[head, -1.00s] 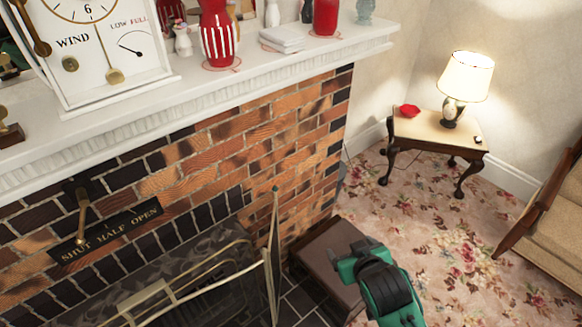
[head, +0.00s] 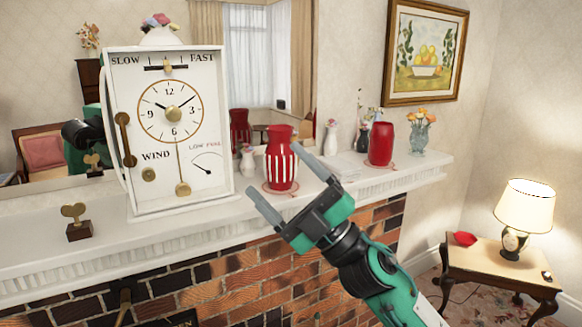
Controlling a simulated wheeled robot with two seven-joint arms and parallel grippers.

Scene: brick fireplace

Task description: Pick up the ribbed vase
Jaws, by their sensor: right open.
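The ribbed vase (head: 281,168) is red with white vertical stripes and stands upright on the white mantel, to the right of the clock. My right gripper (head: 277,170) is open and empty, its two fingers pointing up and left toward the vase. In the picture one fingertip lies to the lower left of the vase and the other to its upper right. The gap in depth between fingers and vase is hard to tell. My left gripper is not in view.
A white clock (head: 215,130) stands left of the vase. A small white figurine (head: 248,161) is close beside it. A mirror is behind the mantel (head: 60,245).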

